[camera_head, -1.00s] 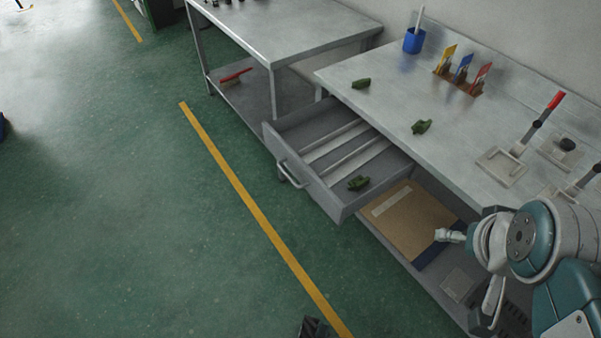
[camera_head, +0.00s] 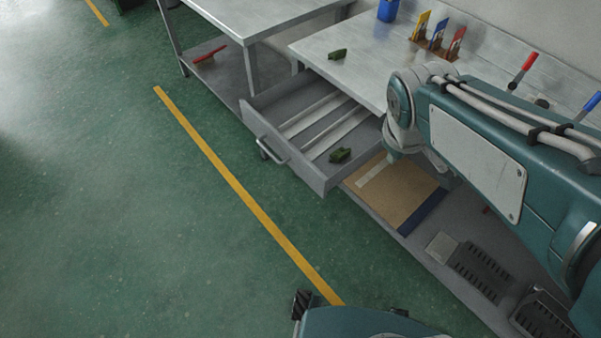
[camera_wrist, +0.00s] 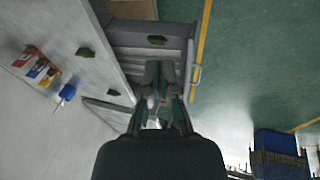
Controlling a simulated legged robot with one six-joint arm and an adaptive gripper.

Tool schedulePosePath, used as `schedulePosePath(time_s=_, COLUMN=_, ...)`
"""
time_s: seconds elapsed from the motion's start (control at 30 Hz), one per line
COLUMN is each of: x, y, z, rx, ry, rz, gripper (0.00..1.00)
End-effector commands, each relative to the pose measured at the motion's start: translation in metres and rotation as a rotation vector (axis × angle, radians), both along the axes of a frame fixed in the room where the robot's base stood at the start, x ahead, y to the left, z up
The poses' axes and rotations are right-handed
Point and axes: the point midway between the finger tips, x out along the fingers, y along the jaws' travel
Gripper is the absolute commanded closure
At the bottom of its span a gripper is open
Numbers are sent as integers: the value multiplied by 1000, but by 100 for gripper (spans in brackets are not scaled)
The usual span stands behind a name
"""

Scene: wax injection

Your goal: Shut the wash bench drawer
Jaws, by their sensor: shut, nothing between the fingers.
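The grey wash bench drawer (camera_head: 313,170) stands pulled out from under the bench top, with a curved handle (camera_head: 272,152) on its front. Inside are light dividers and a dark green part (camera_head: 340,155). The wrist view also shows the open drawer (camera_wrist: 150,28), its green part (camera_wrist: 157,40) and its handle (camera_wrist: 196,76). My gripper (camera_wrist: 158,84) is shut and empty. In the wrist view its fingers overlap the drawer's picture; I cannot tell whether they touch it. In the head view my gripper is not visible; my arm covers part of the bench.
Below is a shelf with a brown board (camera_head: 395,195). A second bench (camera_head: 265,15) stands behind. Green floor before the drawer is clear.

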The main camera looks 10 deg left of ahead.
Motion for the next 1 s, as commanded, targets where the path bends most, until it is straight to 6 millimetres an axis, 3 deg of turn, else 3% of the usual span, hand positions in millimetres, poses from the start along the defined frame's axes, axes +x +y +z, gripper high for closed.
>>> schedulePosePath(time_s=0.1, x=23, y=32, z=-21, rx=-99, ry=48, rz=220, gripper=100)
schedulePosePath(time_s=0.3, x=51, y=90, z=-62, rx=-261, ry=114, rz=590, gripper=100)
schedulePosePath(time_s=0.5, x=64, y=154, z=-115, rx=-419, ry=178, rz=971, gripper=100)
schedulePosePath(time_s=0.7, x=61, y=213, z=-172, rx=-560, ry=234, rz=1320, gripper=100)
schedulePosePath(time_s=0.83, x=57, y=232, z=-193, rx=-613, ry=253, rz=1451, gripper=100)
schedulePosePath(time_s=1.0, x=57, y=236, z=-204, rx=-630, ry=258, rz=1491, gripper=100)
